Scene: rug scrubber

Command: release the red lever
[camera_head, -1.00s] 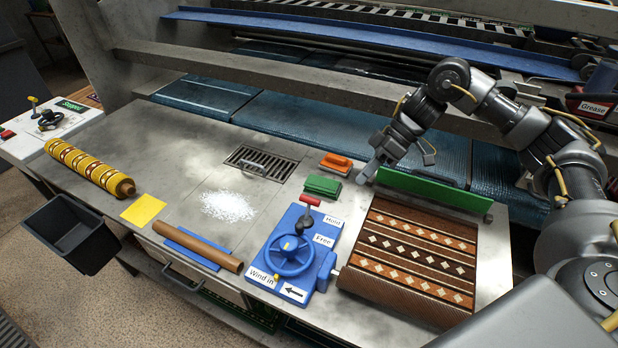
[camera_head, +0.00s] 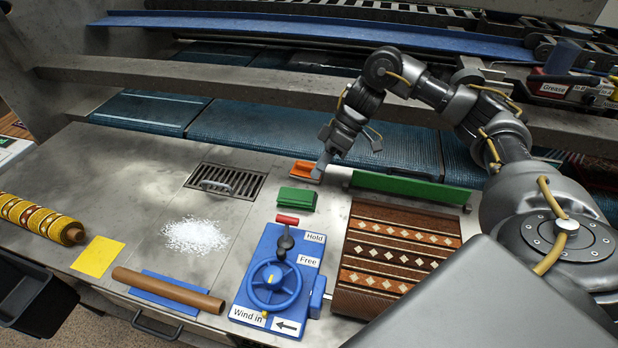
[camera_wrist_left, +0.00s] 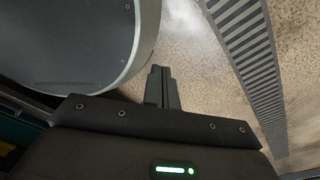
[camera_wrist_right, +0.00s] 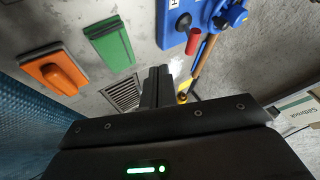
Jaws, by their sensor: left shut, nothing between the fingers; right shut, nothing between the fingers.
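The red lever (camera_head: 287,220) has a red grip on a dark stem. It stands on the blue winder panel (camera_head: 259,255), near the "Hold" label (camera_head: 314,238), above the blue handwheel (camera_head: 273,284). In the right wrist view the red grip (camera_wrist_right: 193,42) shows just beyond and to the right of the fingertips, apart from them. My right gripper (camera_head: 321,172) is shut and empty, beyond the lever, close to the orange brush (camera_head: 304,170). My left gripper (camera_wrist_left: 161,72) is shut and empty over the floor in the left wrist view; the head view does not show it.
A green block (camera_head: 297,199) lies between the lever and the orange brush. A patterned rug (camera_head: 400,245) lies right of the panel, with a green bar (camera_head: 410,187) behind it. A brown tube (camera_head: 168,290), white powder (camera_head: 195,235) and a drain grate (camera_head: 226,181) are to the left.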

